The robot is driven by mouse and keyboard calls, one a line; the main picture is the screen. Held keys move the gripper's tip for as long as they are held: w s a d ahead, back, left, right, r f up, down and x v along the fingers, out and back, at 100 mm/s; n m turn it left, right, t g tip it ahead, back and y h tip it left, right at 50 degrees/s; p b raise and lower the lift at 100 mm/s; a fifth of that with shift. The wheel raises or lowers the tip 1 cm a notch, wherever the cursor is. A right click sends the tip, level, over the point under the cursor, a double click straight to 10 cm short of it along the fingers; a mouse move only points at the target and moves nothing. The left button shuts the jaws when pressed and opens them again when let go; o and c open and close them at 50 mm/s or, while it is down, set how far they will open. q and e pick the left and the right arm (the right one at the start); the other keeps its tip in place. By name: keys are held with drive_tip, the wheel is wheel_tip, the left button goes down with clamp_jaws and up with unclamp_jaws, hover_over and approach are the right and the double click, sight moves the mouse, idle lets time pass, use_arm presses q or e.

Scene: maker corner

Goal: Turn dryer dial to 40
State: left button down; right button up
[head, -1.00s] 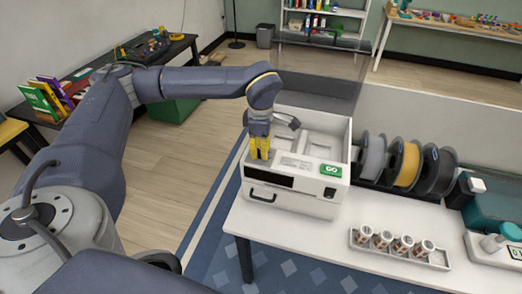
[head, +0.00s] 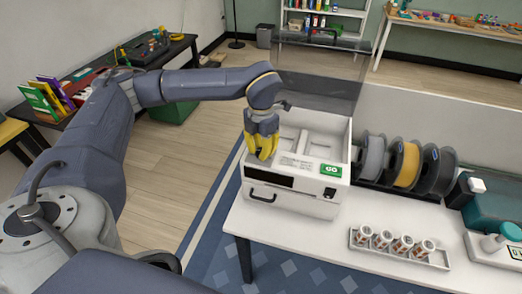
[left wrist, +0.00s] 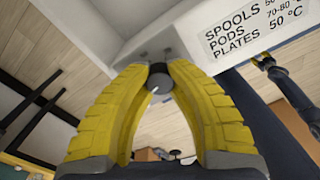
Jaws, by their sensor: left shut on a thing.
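The dryer is a white open-topped box (head: 334,190) at the left end of the white table in the head view. My left gripper (head: 263,154) points down at its top front-left part and hides the dial there. In the left wrist view the dial is a small dark round knob (left wrist: 160,83) with a short white mark. The yellow fingertips of the left gripper (left wrist: 159,72) are closed on it from both sides. A printed label (left wrist: 250,25) beside it lists spools, pods and plates with temperatures.
A green panel (head: 331,170) with white characters sits on the dryer's front right. Several spools (head: 405,163) stand right of the dryer. A tray of small cylinders (head: 400,247) lies in front. A clear upright panel (head: 318,92) stands behind. Bare tabletop lies between dryer and tray.

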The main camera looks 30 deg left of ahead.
sight(261, 150)
use_arm(q)
drive_tip(key=n, duration=0.5)
drive_tip(key=shift+n, duration=0.3)
idle(0.5)
drive_tip(key=c, duration=1.1)
unclamp_jaws()
drive_tip(key=shift+o, duration=0.2)
wheel_tip(261, 150, up, 12)
